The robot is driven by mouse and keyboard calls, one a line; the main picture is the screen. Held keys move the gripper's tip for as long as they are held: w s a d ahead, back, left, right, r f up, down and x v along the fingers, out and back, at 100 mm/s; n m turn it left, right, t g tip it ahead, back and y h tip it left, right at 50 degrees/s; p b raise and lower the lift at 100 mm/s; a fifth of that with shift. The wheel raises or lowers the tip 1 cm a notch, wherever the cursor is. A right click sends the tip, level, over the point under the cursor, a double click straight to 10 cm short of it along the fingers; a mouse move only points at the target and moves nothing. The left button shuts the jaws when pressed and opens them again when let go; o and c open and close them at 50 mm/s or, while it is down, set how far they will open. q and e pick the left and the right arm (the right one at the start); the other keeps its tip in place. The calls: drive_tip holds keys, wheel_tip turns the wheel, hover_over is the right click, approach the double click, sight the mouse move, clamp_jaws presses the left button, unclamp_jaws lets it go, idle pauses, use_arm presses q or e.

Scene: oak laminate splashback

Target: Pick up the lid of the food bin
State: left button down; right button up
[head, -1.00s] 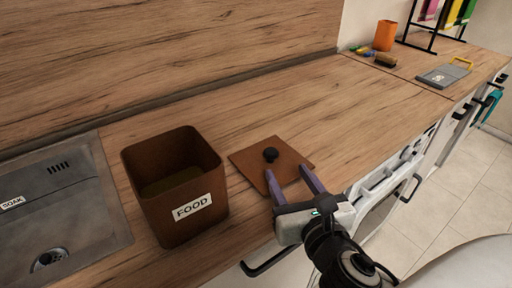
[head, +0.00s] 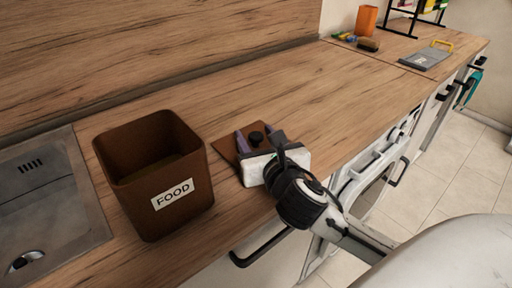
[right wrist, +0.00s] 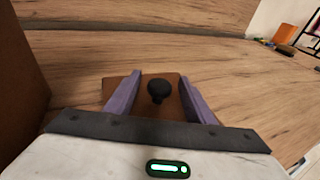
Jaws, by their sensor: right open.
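The brown square lid (head: 229,145) with a round black knob (head: 256,138) lies flat on the wooden counter, just right of the food bin. The open brown food bin (head: 150,200) bears a white FOOD label. My right gripper (head: 256,135) is open over the lid, and its body hides the lid's near part. In the right wrist view the black knob (right wrist: 158,90) stands between the two purple fingers (right wrist: 155,88), apart from both, with the lid (right wrist: 146,107) beneath. My left gripper is not in view.
A metal sink (head: 50,205) lies left of the bin. The bin's wall (right wrist: 22,80) is close on the left in the right wrist view.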

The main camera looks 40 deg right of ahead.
drive_tip(key=c, duration=1.2)
